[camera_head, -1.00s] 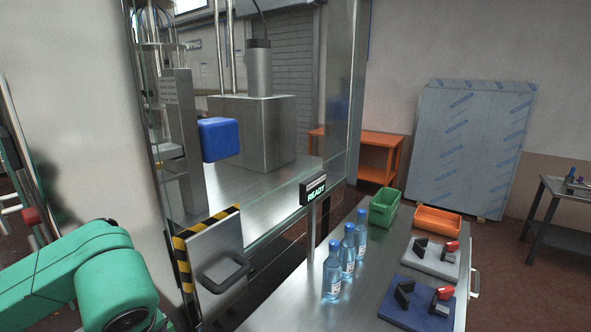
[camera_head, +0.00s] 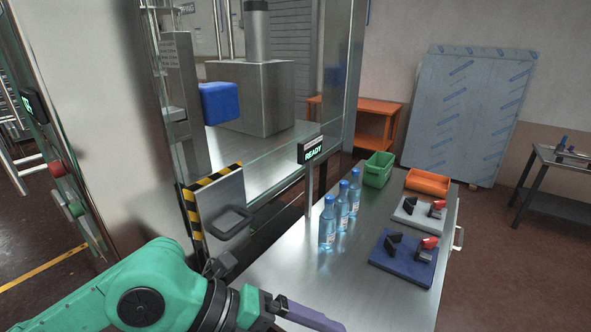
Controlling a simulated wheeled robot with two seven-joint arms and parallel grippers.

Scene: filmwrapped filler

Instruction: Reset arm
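My green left arm (camera_head: 150,290) comes in from the lower left and reaches right along the bottom edge. Its gripper (camera_head: 312,318) is at the bottom middle, low over the near part of the steel table (camera_head: 300,275). A long grey-purple finger points right, and the lower part is cut off by the frame edge, so I cannot tell whether it is open or shut. I see nothing held in it. My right arm and gripper are not in view.
Three blue bottles (camera_head: 341,212) stand upright beyond the gripper. Green (camera_head: 378,170) and orange (camera_head: 428,182) bins and two clamp fixtures, on grey (camera_head: 408,213) and blue (camera_head: 390,257) plates, are farther right. A glass-sided machine with a striped, handled door (camera_head: 222,213) stands left.

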